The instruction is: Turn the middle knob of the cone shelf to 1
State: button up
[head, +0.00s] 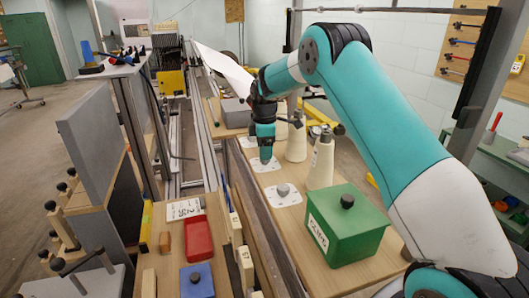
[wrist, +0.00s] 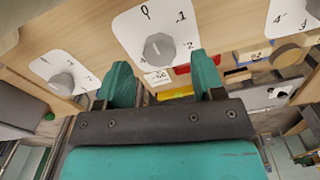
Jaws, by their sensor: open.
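The middle knob (wrist: 158,48) is a grey round dial on a white plate (wrist: 140,28) marked 0, 1, 2 and 4. The wrist view shows it just beyond the gap between my fingertips. I cannot tell clearly which number it points to. My gripper (wrist: 161,64) is open and empty, with one teal finger on each side of the gap. In the head view my gripper (head: 265,158) points down over the middle plate (head: 272,166) on the cone shelf (head: 300,225) and hides its knob.
Another knob (head: 283,191) sits nearer on the shelf, beside a green box (head: 345,235) with a black handle. Cream cones (head: 320,165) stand close on the right. A red tray (head: 198,240) and blue box (head: 197,281) are on the left bench.

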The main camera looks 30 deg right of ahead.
jog(key=shift+f, duration=1.2)
jog(key=c, duration=0.9)
jog(key=shift+m, duration=0.4)
jog(key=m, duration=0.5)
jog(key=shift+m, duration=0.3)
jog(key=m, duration=0.5)
jog(key=shift+w+r, duration=0.1)
jog(key=shift+m, duration=0.3)
